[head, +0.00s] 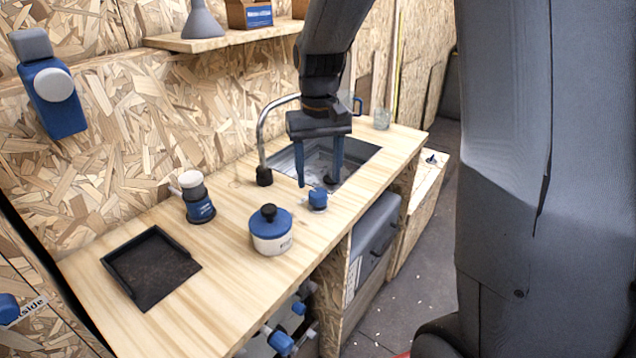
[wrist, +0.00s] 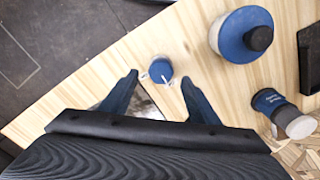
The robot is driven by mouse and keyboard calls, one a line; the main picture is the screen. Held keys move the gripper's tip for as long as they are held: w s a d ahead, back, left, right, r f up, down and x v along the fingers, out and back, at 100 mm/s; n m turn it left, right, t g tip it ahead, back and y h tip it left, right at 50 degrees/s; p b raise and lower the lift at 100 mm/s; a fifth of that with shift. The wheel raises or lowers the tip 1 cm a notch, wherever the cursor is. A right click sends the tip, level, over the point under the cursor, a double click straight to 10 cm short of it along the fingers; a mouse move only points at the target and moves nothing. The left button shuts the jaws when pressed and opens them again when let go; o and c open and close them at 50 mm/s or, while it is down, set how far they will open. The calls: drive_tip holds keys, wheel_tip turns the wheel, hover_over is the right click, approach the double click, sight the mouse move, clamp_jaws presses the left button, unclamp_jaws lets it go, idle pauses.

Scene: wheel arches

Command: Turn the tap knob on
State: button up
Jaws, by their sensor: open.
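A small round blue knob (head: 318,198) stands on the wooden counter at the front edge of the sink; it also shows in the wrist view (wrist: 160,68), with a pale mark on its near side. A curved metal spout (head: 262,135) with a black base rises behind the sink's left end. My gripper (head: 317,184) points down, open and empty, just above the knob. In the wrist view my gripper (wrist: 160,77) has its two blue fingers spread on either side of the knob, with gaps to both. I cannot tell whether the fingertips reach down to knob height.
A white pot with a blue lid (head: 270,232) stands close to the left of the knob. A blue-and-white dispenser (head: 196,198) and a black tray (head: 150,268) are farther left. A glass (head: 381,118) stands beyond the sink. A shelf (head: 222,38) is on the back wall.

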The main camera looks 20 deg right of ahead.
sight(318, 193)
drive_tip(key=shift+a+f+p, duration=0.1)
drive_tip(key=shift+f+p, duration=0.2)
drive_tip(key=shift+f, duration=1.9)
drive_tip(key=c, duration=1)
